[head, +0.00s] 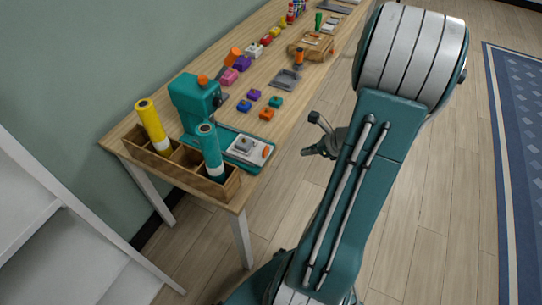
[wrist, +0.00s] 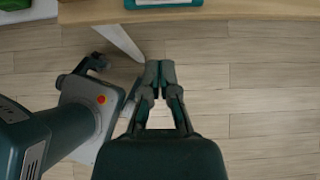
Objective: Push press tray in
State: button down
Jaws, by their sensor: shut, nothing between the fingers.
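The teal press (head: 190,98) stands upright near the close end of the long wooden table. Its tray (head: 262,152) sticks out at the front, on a teal base, and carries a grey block and a small orange piece. In the wrist view a teal edge with a pale inside (wrist: 163,4), likely the press base or tray, shows at the top by the table edge. My gripper (head: 306,152) is off the table's right side, over the floor, apart from the tray. Its fingertips (wrist: 160,68) are together and hold nothing. My arm hides part of it in the head view.
A wooden rack (head: 222,189) with yellow and teal cylinders stands left of the tray. Open floor is right of the table; white shelving (head: 60,225) is lower left.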

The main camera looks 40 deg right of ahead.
aim_at(240, 139)
jog(key=x, duration=0.4)
jog(key=w+r+x, duration=0.1)
jog(key=x, duration=0.7)
jog(key=shift+w+a, duration=0.1)
jog(key=shift+w, duration=0.2)
jog(key=shift+w+d, duration=0.2)
jog(key=shift+w, duration=0.2)
jog(key=shift+a, duration=0.15)
jog(key=shift+w+a+r, duration=0.1)
jog(key=shift+w+a, duration=0.1)
jog(key=shift+w, duration=0.15)
jog(key=w+a, duration=0.1)
jog(key=w, duration=0.2)
jog(key=w+a, duration=0.2)
jog(key=w, duration=0.2)
jog(key=w+a, duration=0.1)
jog(key=w, duration=0.3)
jog(key=shift+a, duration=0.25)
jog(key=shift+d, duration=0.1)
